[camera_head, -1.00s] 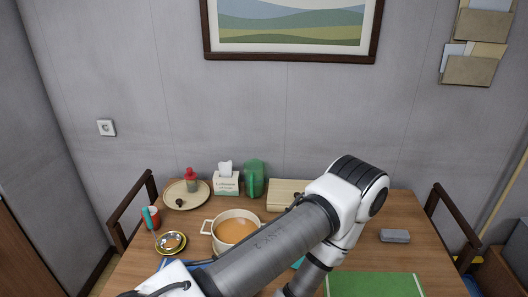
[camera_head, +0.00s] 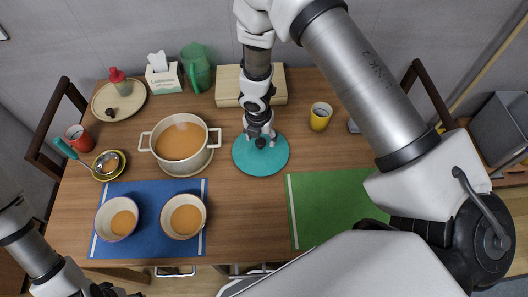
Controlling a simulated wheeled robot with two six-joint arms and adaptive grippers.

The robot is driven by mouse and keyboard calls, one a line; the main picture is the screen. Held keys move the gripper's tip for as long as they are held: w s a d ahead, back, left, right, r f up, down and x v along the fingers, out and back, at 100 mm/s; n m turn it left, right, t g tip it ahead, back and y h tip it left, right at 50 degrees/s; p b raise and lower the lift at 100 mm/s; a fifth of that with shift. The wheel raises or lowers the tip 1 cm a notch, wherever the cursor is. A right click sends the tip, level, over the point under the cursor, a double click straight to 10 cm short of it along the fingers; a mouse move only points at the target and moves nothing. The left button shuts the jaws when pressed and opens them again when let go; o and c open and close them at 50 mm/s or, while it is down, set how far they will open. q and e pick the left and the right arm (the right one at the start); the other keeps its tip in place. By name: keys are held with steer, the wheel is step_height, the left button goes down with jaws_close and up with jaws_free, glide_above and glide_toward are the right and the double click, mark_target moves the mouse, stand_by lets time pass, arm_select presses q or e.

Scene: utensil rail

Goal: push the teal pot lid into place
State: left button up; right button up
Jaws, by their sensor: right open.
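The teal pot lid (camera_head: 246,160) is a flat round disc lying on the wooden table, right of the cream pot (camera_head: 144,140). The pot has two side handles and holds orange soup; its top is uncovered. My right gripper (camera_head: 261,141) points down over the upper middle of the lid, with its fingers open around or just above a dark knob. I cannot tell whether they touch it. The gripper hides part of the lid. My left gripper (camera_head: 103,290) is at the bottom left edge, mostly cut off, well away from the lid.
Two bowls (camera_head: 103,222) of soup stand on a blue mat (camera_head: 150,245) in front of the pot. A ladle (camera_head: 105,163) rests on a yellow dish at left. A wooden board (camera_head: 227,88) lies behind the lid. A yellow cup (camera_head: 320,116) and green mat (camera_head: 330,205) are at right.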

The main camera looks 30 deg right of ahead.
steer(key=shift+w+a+f+b, duration=0.15)
steer(key=shift+f+b, duration=0.25)
steer(key=shift+f, duration=0.75)
steer(key=shift+s+a+r, duration=0.15)
steer(key=shift+s+r, duration=0.1)
steer(key=shift+s, duration=0.1)
steer(key=shift+w+f, duration=0.15)
steer(key=shift+f, duration=0.05)
steer(key=c, duration=0.9)
steer(key=shift+d, duration=0.2)
jaws_close()
arm_select(q)
steer(key=shift+s+a+f, duration=0.1)
steer(key=shift+s+f, duration=0.1)
steer(key=shift+f, duration=0.2)
steer(key=shift+s+a+f, duration=0.1)
steer(key=shift+s+f, duration=0.05)
steer(key=shift+f, duration=0.25)
arm_select(e)
steer(key=shift+a+r, duration=0.1)
